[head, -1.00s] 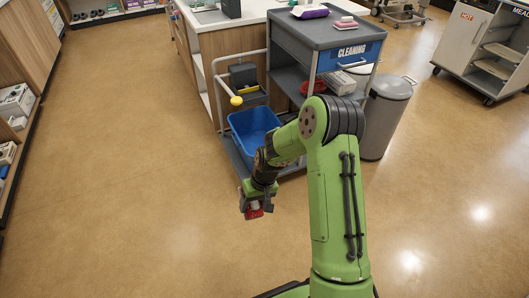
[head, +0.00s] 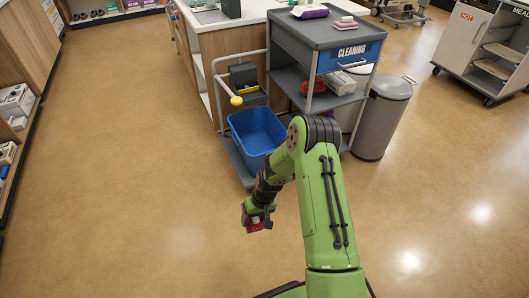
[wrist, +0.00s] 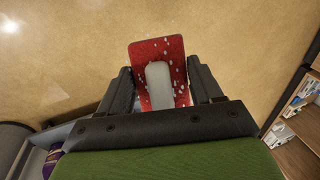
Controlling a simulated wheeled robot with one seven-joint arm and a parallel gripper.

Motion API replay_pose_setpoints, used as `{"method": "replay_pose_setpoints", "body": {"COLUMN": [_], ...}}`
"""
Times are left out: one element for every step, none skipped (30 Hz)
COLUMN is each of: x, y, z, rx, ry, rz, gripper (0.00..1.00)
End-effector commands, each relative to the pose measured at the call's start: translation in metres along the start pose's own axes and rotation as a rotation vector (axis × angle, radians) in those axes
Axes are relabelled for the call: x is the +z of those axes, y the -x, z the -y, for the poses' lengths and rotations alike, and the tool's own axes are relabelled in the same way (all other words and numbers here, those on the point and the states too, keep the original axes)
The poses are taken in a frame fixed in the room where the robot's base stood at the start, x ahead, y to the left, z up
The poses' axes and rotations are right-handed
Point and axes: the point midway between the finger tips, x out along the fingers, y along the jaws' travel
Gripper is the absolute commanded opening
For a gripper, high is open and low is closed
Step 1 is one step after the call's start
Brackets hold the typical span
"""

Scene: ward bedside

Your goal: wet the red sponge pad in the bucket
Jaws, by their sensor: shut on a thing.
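The red sponge pad (wrist: 174,48) fills the upper middle of the wrist view; it is red with white specks and a pale grey block on its near face. My gripper (wrist: 160,88) is shut on it, with dark fingers on both sides. In the head view, my gripper (head: 258,215) hangs over open floor, and a bit of the red pad (head: 255,226) shows below it. The blue bucket (head: 257,132) stands on the low front deck of the cleaning cart, above and apart from my gripper in the picture. I cannot tell its water level.
The grey cleaning cart (head: 323,34) stands behind the bucket, with its rail and yellow-knobbed handle (head: 236,100) at the left. A grey bin (head: 383,118) is right of the cart. A meal trolley (head: 483,48) stands far right. The floor at left is clear.

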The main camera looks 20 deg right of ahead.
Motion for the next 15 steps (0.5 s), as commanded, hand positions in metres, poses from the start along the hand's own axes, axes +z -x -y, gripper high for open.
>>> {"method": "replay_pose_setpoints", "body": {"x": [0.001,0.001,0.001,0.001,0.002,0.002,0.002,0.002,0.002,0.002,0.002,0.003,0.003,0.003,0.003], "y": [-0.005,-0.008,-0.011,-0.014,-0.017,-0.020,-0.023,-0.026,-0.029,-0.032,-0.035,-0.038,-0.041,-0.044,-0.047], "z": [-0.001,-0.002,-0.002,-0.003,-0.004,-0.005,-0.005,-0.006,-0.007,-0.007,-0.008,-0.009,-0.009,-0.010,-0.011], "rx": [-0.001,-0.001,0.000,0.000,0.000,0.000,0.000,0.000,0.000,0.000,0.000,0.000,0.000,0.000,0.001], "ry": [0.000,0.000,0.000,0.000,0.000,0.000,0.000,0.000,0.000,0.000,0.000,0.000,0.000,0.000,0.000], "rz": [0.002,0.002,0.002,0.002,0.002,0.002,0.001,0.001,0.002,0.001,0.001,0.002,0.003,0.002,0.002], "gripper": [0.41,0.41,0.41,0.41,0.41,0.41,0.41,0.41,0.41,0.41,0.41,0.41,0.41,0.41,0.41]}}
